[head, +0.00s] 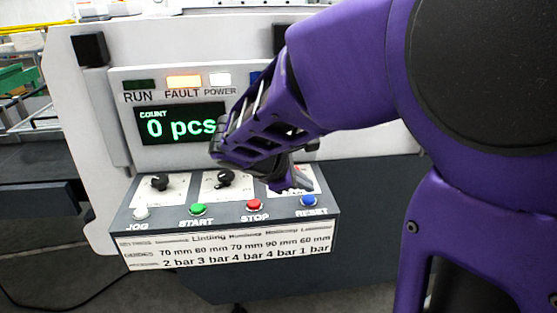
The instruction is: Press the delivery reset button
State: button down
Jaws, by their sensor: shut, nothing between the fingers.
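The blue RESET button (308,201) sits at the right end of the button row on the control panel (325,221). Its label is printed just below it. My gripper (299,184) is shut and empty, in front of the panel's upper right part. Its tip appears just above and behind the blue button in the picture. I cannot tell its exact height over the panel or whether it touches anything. My purple wrist hides the right part of the display area and a third dial position.
To the left of the blue button are a red STOP button (254,205), a green START button (198,210) and a white JOG button (141,213). Black dials (225,177) stand behind them. The FAULT lamp (184,82) glows orange; the display (180,124) reads 0 pcs.

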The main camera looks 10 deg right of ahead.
aim_at(304, 200)
jog(key=shift+f, duration=0.15)
jog(key=shift+f+b, duration=0.3)
jog(key=shift+b, duration=0.05)
jog(key=shift+f+b, duration=0.45)
jog(key=shift+f, duration=0.1)
dwell(1.0)
jog(key=shift+r+p, duration=0.8)
jog(key=shift+r, duration=0.15)
jog(key=shift+r+p, duration=2.05)
jog(key=shift+r, duration=0.45)
